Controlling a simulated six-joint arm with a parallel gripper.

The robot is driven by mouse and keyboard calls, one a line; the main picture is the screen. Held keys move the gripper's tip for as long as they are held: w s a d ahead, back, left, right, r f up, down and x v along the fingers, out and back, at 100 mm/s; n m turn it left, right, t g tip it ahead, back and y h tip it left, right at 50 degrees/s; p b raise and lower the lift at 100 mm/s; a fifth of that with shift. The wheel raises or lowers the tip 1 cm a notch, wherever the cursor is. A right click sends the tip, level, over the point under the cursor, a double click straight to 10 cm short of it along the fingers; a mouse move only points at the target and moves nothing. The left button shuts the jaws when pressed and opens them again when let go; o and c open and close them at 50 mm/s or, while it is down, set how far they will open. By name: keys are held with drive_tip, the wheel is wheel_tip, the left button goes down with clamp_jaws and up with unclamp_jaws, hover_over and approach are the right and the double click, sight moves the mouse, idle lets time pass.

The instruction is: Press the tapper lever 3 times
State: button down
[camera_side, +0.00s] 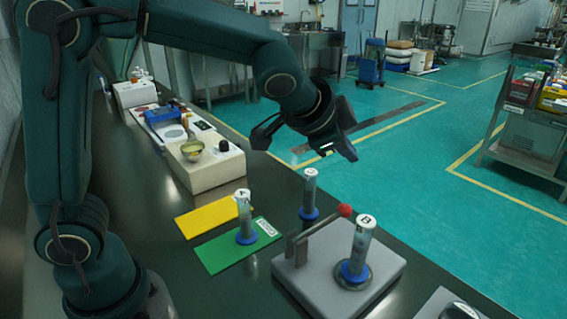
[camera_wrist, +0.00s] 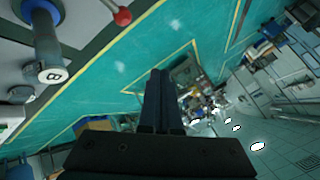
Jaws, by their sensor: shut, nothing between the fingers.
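The tapper lever (camera_side: 318,228) is a grey bar with a red ball at its end (camera_side: 345,211), mounted on a grey base block (camera_side: 305,282). Cylinder B (camera_side: 359,245) stands upright on that base in a blue collar, beside the lever. In the wrist view the red ball (camera_wrist: 122,16) shows at the top, and cylinder B (camera_wrist: 47,45) at upper left. My gripper (camera_side: 338,150) is above and behind the tapper in the side view, apart from the lever. In the wrist view its fingers (camera_wrist: 160,85) are shut together and empty.
Cylinder A (camera_side: 244,215) stands on a green mat (camera_side: 215,254) beside a yellow mat (camera_side: 205,218). Another cylinder (camera_side: 309,195) stands behind the lever. A beige device with a bowl (camera_side: 210,172) is farther back. A dark object (camera_side: 459,311) sits at the front right.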

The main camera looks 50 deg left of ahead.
sight(344, 204)
drive_tip(key=shift+f, duration=3.85)
drive_tip(key=shift+f, duration=0.1)
drive_tip(key=shift+f, duration=0.3)
drive_tip(key=shift+f, duration=1.25)
drive_tip(key=shift+r, duration=0.15)
idle(0.5)
drive_tip(key=shift+r, duration=1.55)
drive_tip(key=shift+r, duration=2.5)
